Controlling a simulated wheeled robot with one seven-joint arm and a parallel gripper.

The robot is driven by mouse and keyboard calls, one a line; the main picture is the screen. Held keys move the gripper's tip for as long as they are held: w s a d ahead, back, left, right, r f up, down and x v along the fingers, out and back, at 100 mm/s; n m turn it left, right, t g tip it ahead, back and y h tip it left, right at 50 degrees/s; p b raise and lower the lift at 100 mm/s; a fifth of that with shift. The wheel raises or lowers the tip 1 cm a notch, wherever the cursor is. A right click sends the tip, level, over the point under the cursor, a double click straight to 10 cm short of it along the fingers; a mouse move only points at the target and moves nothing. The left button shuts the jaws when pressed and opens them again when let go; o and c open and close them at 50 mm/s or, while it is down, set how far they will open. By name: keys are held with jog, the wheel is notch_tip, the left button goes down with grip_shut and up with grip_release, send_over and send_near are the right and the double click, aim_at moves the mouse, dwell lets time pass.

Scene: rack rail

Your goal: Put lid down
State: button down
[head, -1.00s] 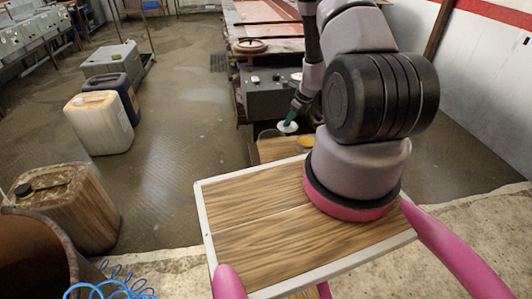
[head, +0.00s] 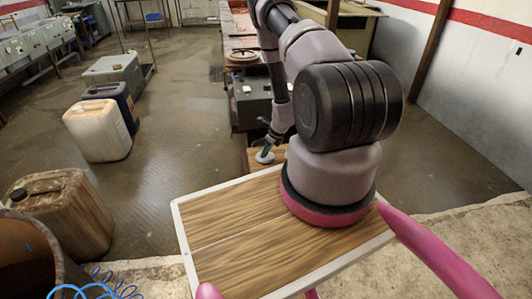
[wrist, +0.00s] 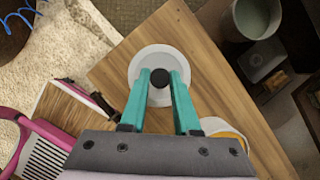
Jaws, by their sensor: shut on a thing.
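A round white lid (wrist: 146,57) with a black knob (wrist: 160,76) is in the middle of the wrist view, over a wooden tabletop (wrist: 205,75). My gripper (wrist: 161,80) has teal fingers, one on each side of the knob, and is shut on it. In the head view the lid (head: 264,158) shows small and pale below my gripper (head: 268,147), near the wooden top's edge. Whether the lid touches the wood is not clear. A grey-green pot (wrist: 258,14), open at the top, stands at the upper right of the wrist view.
A white dish with something yellow (wrist: 228,132) is partly hidden beside my right finger. A dark box (wrist: 264,62) is near the pot. In the head view, jugs (head: 98,130) stand on the floor at left.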

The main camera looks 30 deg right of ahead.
jog(key=shift+f, duration=0.25)
jog(key=c, duration=0.6)
grip_release()
jog(key=shift+c, duration=0.2)
jog(key=v, duration=1.2)
